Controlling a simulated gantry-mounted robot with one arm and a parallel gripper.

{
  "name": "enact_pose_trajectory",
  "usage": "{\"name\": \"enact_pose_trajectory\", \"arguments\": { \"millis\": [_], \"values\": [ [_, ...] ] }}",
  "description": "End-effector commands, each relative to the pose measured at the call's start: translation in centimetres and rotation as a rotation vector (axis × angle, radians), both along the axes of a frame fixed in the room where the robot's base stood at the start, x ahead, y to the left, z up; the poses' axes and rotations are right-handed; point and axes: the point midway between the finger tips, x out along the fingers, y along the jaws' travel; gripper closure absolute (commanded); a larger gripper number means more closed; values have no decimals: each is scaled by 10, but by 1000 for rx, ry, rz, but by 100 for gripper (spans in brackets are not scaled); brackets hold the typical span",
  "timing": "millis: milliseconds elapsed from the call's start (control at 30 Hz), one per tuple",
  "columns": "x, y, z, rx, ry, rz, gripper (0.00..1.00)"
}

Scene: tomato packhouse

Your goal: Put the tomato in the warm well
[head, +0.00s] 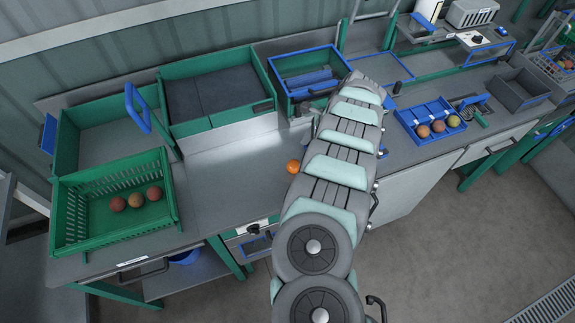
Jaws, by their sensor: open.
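An orange tomato (293,166) lies alone on the grey worktop, just left of my arm. Three duller red tomatoes (135,199) lie in a slatted green crate at the left. A blue divided tray (408,115) to the right of my arm holds three tomatoes, reddish to yellowish. I cannot tell which well is the warm one. My arm runs from the bottom middle up across the worktop. My gripper does not show; the arm links appear to hide it. Part of the worktop behind the arm is hidden too.
The slatted green crate (110,238) stands at the front left. Green bins (205,66) and a blue-rimmed box (283,92) line the back. A blue handle (137,107) rises at the left. The worktop (225,185) left of the loose tomato is clear. A grey bin (518,90) stands far right.

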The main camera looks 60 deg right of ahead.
Motion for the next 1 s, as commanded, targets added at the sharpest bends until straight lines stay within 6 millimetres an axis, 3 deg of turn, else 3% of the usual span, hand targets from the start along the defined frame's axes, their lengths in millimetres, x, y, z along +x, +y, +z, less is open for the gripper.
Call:
{"name": "enact_pose_trajectory", "arguments": {
  "millis": [100, 400, 700, 1000],
  "values": [
    [4, 4, -19, 2, 6, 2, 28],
    [13, 7, -35, -1, 3, 2, 28],
    [24, 15, -71, -1, 5, 1, 28],
    [28, 16, -76, -2, 1, 1, 28]
  ]
}}
